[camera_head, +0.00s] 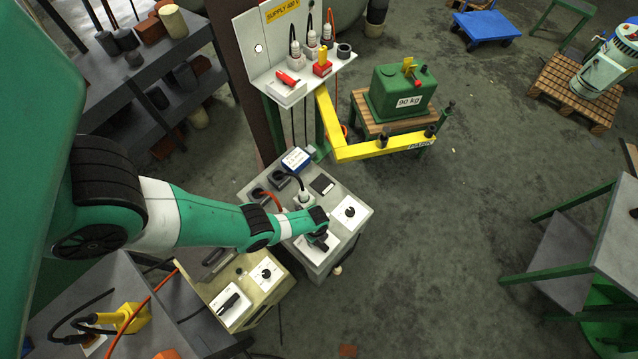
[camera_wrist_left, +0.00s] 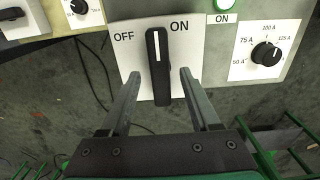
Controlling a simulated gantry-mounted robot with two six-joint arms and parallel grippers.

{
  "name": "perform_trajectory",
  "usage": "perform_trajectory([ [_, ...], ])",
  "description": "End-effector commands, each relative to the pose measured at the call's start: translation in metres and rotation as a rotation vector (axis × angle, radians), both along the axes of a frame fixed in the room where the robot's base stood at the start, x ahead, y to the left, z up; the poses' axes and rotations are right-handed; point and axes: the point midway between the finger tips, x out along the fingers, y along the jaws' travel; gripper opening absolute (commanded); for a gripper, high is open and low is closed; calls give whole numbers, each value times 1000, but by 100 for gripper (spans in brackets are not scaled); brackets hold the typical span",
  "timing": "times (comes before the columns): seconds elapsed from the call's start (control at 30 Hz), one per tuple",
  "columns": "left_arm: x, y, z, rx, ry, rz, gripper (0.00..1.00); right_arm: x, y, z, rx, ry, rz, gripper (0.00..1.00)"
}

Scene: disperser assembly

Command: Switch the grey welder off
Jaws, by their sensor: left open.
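The grey welder (camera_head: 345,236) stands in the middle of the head view. In the left wrist view its black rotary switch handle (camera_wrist_left: 158,65) sits on a white plate (camera_wrist_left: 136,62) marked OFF on the left and ON on the right. The handle's white line points nearly straight up, between the two words. A green lamp (camera_wrist_left: 225,5) labelled ON is at the top edge. My left gripper (camera_wrist_left: 159,73) is open, one finger on each side of the handle's lower part, with gaps visible. In the head view my left gripper (camera_head: 320,240) covers the switch. My right gripper is not in view.
The current dial (camera_wrist_left: 266,54) is right of the switch; it also shows in the head view (camera_head: 349,212). A beige welder (camera_head: 248,290) stands close by at lower left. A yellow hoist arm (camera_head: 370,150) and a green 90 kg weight (camera_head: 400,90) are behind. Open floor lies right.

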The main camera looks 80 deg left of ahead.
Motion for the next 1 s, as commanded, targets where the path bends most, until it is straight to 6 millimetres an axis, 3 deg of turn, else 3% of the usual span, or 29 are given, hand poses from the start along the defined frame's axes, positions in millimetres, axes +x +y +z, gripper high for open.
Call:
perform_trajectory([
  [0.03,0,0,-11,0,0,1,62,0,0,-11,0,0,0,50],
  [0.1,0,1,-15,0,0,2,62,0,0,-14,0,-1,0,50],
  [0.43,-1,1,-14,0,0,2,61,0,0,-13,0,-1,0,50],
  [0.77,-1,1,-15,0,0,2,1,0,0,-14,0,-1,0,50],
  [1.0,-1,1,-15,0,0,4,0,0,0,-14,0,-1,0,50],
])
